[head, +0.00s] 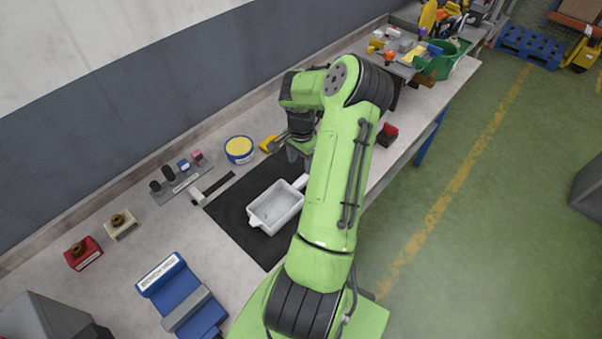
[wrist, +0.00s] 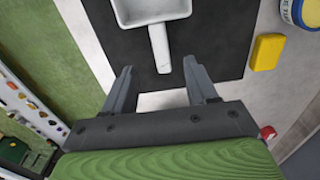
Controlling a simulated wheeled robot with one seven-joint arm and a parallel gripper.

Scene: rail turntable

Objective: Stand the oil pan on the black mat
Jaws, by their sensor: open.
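The oil pan (head: 275,206) is a white, shallow rectangular pan with a straight handle. It sits upright on the black mat (head: 236,211), its handle pointing toward my gripper. In the wrist view the pan (wrist: 150,10) is cut off by the top edge, and its handle (wrist: 160,48) ends just ahead of my fingers. The mat (wrist: 204,40) shows around it. My gripper (wrist: 161,80) is open and empty, its fingers spread either side of the handle's line, apart from it. In the head view my arm hides part of the mat and most of the gripper.
A yellow block (wrist: 266,52) and a blue tub with a yellow top (head: 239,149) stand beside the mat. A blue holder (head: 181,294), a red block (head: 83,253) and a beige block (head: 121,225) lie left. A green bin (head: 440,66) and clutter fill the far end.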

